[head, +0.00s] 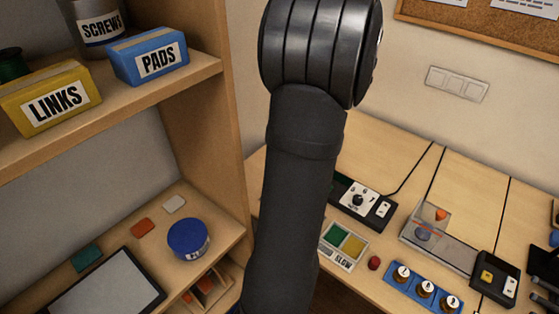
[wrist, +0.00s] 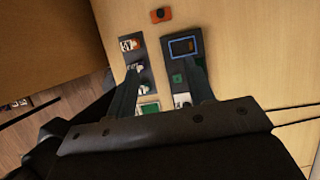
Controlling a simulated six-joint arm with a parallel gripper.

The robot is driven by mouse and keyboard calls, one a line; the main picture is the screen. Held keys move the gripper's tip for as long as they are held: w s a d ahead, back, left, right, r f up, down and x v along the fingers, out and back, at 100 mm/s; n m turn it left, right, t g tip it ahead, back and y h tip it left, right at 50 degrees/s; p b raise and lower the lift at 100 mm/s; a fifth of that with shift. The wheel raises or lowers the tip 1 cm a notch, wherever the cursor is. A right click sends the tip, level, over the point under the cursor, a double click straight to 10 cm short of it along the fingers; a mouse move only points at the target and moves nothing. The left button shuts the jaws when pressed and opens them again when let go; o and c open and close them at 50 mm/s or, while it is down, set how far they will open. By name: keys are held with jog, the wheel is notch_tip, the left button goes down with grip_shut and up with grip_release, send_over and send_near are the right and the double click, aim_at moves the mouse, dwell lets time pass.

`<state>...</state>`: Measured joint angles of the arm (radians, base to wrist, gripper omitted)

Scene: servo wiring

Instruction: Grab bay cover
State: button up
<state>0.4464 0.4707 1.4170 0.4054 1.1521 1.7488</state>
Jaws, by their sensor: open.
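I cannot tell for certain which thing is the bay cover. In the wrist view my gripper (wrist: 165,70) is open, with its two dark fingers apart over a wooden worktop. A dark module with a blue-framed window (wrist: 185,47) and a green square lies by the right finger. A grey panel with knobs (wrist: 138,65) lies by the left finger. A small orange piece with a dark centre (wrist: 160,15) lies beyond them. No held object shows between the fingers. In the head view my arm hides the gripper.
In the head view, a clear box with an orange part (head: 430,220) stands on the worktop, near a blue block with several white-topped knobs (head: 424,289) and a black switch box (head: 495,279). A shelf unit (head: 190,75) with labelled bins stands at left, close to my arm.

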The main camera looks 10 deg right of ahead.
jog(key=w+a+f+n+g+h, duration=0.3)
jog(key=w+a+f+n, duration=0.4)
jog(key=w+a+f, duration=0.3)
jog(key=f, duration=1.2)
jog(key=shift+s+d+f, duration=0.1)
jog(key=shift+s+d, duration=0.2)
jog(key=shift+s, duration=0.05)
jog(key=shift+d+f, duration=0.2)
jog(key=shift+f, duration=2.6)
grip_shut()
jog(key=shift+r, duration=0.1)
